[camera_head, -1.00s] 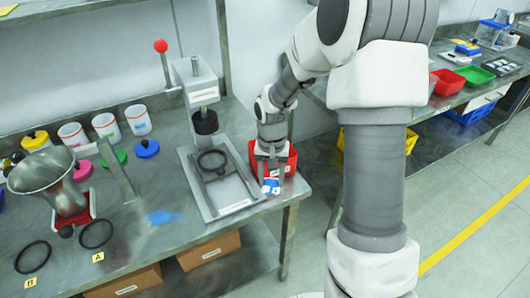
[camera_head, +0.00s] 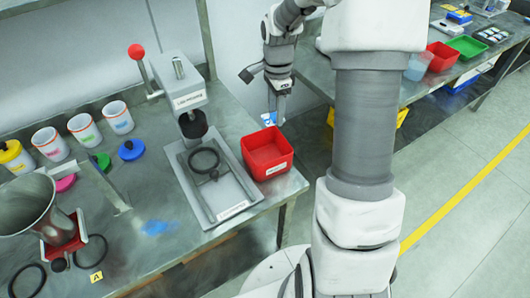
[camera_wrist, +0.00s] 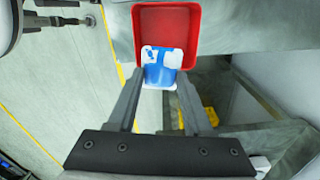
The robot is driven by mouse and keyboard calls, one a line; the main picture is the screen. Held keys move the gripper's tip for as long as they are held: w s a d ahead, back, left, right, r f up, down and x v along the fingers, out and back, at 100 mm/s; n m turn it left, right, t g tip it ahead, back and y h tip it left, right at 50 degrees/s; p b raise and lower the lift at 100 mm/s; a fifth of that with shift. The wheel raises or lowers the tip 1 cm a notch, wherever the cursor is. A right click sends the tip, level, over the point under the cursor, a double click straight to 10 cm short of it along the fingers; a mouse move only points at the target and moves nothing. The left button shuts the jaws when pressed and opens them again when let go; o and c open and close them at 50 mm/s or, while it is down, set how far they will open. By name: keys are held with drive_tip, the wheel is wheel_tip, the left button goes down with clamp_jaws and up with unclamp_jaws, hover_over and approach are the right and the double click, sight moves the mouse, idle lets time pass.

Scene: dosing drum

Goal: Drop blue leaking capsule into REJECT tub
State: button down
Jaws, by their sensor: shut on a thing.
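My gripper (camera_head: 277,106) is shut on the blue leaking capsule (camera_head: 267,118), a small blue and white piece at its fingertips. In the wrist view the capsule (camera_wrist: 160,75) sits between the two fingertips, with white patches on its upper part. The red REJECT tub (camera_head: 267,154) stands at the right end of the near bench, open and with a pale label on its front. In the head view my gripper is just behind and above the tub. In the wrist view the capsule overlaps one edge of the tub (camera_wrist: 195,40); its exact height above the rim cannot be told.
A press with a red-knobbed lever (camera_head: 136,50) stands left of the tub. Several white cups (camera_head: 115,117), loose lids (camera_head: 131,150) and a metal funnel (camera_head: 30,203) are further left. A blue smear (camera_head: 155,227) marks the bench. Another bench (camera_head: 408,60) is at the back right.

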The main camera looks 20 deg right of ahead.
wheel_tip(320, 180, down, 6)
drive_tip(key=b, duration=0.3)
drive_tip(key=shift+r, duration=0.25)
drive_tip(key=shift+c, duration=1.1)
unclamp_jaws()
wheel_tip(320, 180, up, 18)
drive_tip(key=shift+f+p, duration=0.25)
drive_tip(key=shift+p, duration=0.2)
